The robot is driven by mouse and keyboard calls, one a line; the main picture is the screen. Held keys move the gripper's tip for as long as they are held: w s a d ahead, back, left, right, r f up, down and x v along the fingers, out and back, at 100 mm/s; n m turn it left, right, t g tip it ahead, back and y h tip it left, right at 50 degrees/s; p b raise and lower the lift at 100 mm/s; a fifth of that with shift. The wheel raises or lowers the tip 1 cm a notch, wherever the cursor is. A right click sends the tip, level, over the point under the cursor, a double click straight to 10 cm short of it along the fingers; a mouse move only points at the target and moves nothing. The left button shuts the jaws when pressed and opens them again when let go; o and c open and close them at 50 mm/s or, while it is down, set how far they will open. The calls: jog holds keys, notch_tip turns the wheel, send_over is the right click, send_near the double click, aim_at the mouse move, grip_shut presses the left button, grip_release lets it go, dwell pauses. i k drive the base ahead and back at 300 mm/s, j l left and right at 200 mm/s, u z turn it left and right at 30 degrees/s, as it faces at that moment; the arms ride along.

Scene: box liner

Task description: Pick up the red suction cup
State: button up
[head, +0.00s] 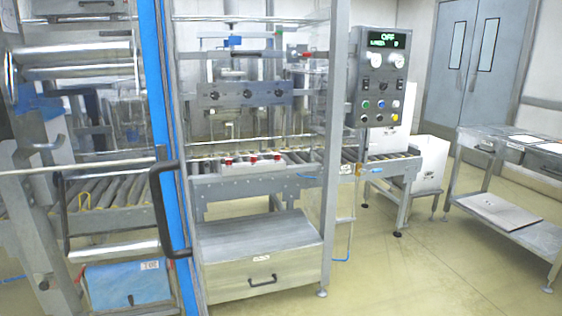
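Several small red pieces sit in a row along a pale block (240,168) on the machine's front rail; they look like red suction cups (228,161), but they are too small to be sure. Another small red piece (304,55) shows higher up inside the machine frame, on a grey part, and I cannot tell what it is. My gripper does not show in the head view.
A glazed machine door with a blue edge (168,150) and black handle (160,210) stands at the left front. A control panel (380,78) reads OFF. A roller conveyor (385,162) runs right. A metal table (500,150) stands far right, with clear floor (400,275) between.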

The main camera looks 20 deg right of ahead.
aim_at(276, 157)
jog(key=i+l, duration=0.15)
jog(key=l, duration=0.35)
jog(key=i+l+u, duration=0.15)
jog(key=l, duration=0.35)
jog(key=i+l, duration=0.1)
jog(key=l, duration=0.4)
jog(key=i+l+u, duration=0.1)
jog(key=l, duration=0.4)
jog(key=i+l, duration=0.15)
jog(key=l, duration=0.15)
jog(key=i+l+u, duration=0.15)
jog(key=i+l, duration=0.2)
jog(key=l, duration=0.3)
jog(key=i+l+u, duration=0.2)
jog(key=i+l, duration=0.6)
jog(key=i, duration=0.1)
